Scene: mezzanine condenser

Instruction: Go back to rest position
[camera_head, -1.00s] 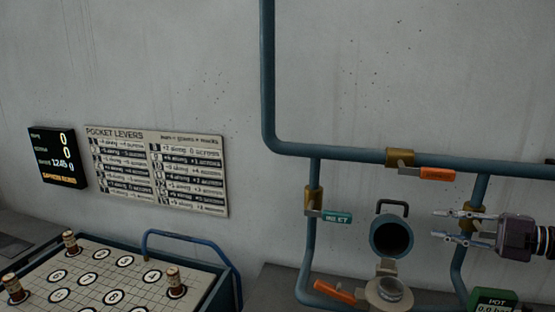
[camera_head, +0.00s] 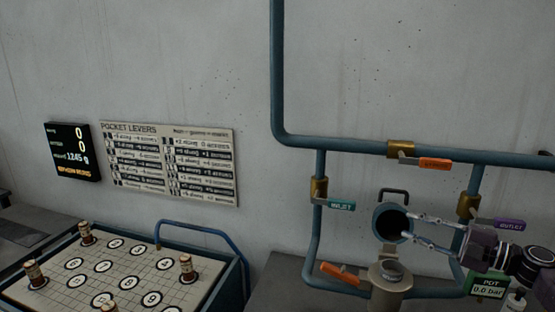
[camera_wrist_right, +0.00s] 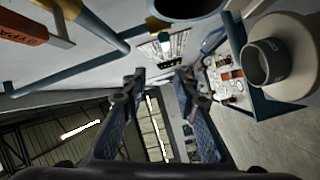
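My right gripper (camera_head: 418,228) reaches in from the right in the head view, its two fingers apart with nothing between them. Its fingertips lie in front of or beside the dark round opening (camera_head: 394,222) on the pipework; I cannot tell whether they touch it. The right wrist view shows the same gripper (camera_wrist_right: 158,85) open and empty. The purple outlet lever (camera_head: 510,225) shows just above the gripper's body. My left gripper is not in view.
Blue pipes with an orange lever (camera_head: 436,163), a teal inlet lever (camera_head: 342,206) and a lower orange lever (camera_head: 340,273) surround the opening. A pot (camera_head: 390,285) stands below. A board (camera_head: 130,262) with several small bottles is at left. Signs hang on the wall.

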